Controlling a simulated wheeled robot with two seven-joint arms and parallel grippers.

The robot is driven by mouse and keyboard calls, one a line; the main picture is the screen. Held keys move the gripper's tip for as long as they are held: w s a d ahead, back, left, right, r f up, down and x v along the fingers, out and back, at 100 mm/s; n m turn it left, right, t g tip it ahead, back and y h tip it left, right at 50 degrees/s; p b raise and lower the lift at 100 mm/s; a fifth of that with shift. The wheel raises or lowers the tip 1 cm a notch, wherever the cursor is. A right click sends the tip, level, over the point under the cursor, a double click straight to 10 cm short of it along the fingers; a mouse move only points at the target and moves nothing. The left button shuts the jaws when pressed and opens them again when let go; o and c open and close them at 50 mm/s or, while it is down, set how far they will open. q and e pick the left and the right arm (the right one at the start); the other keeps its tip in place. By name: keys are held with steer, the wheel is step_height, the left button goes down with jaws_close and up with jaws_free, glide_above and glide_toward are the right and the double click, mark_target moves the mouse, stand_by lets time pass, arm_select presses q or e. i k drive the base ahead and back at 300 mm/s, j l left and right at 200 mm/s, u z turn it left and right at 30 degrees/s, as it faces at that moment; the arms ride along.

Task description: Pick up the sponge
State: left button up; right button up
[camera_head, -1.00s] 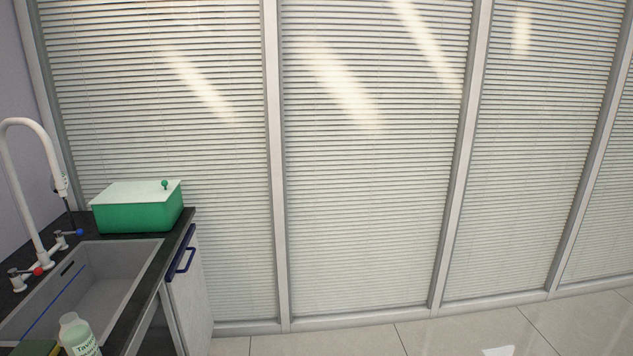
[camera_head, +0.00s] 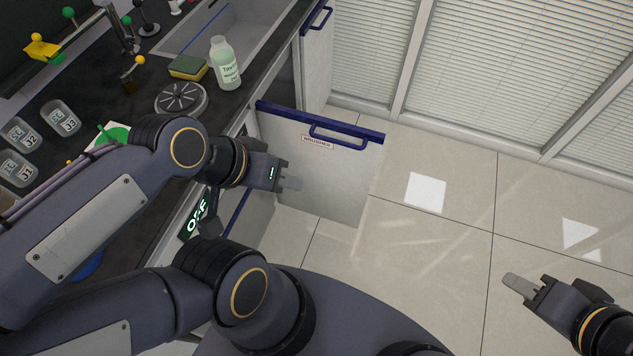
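The sponge (camera_head: 188,67), yellow below or on its side with a green face on top, lies on the dark counter near the sink's front edge, just left of a bottle (camera_head: 225,63) of pale green liquid. My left gripper (camera_head: 291,184) is to the lower right of the sponge, well apart from it, in front of an open cabinet door. No object shows in it. The gap between the fingers cannot be made out on either gripper.
The open cabinet door (camera_head: 335,175) with a blue handle juts out beside my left gripper. A round slotted metal piece (camera_head: 181,98) lies near the sponge. Several labelled jars (camera_head: 60,118) stand on the counter's left. The tiled floor (camera_head: 445,255) at right is clear.

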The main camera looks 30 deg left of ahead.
mark_target(189, 69)
steer(key=j+u, duration=0.2)
steer(key=u, duration=2.5)
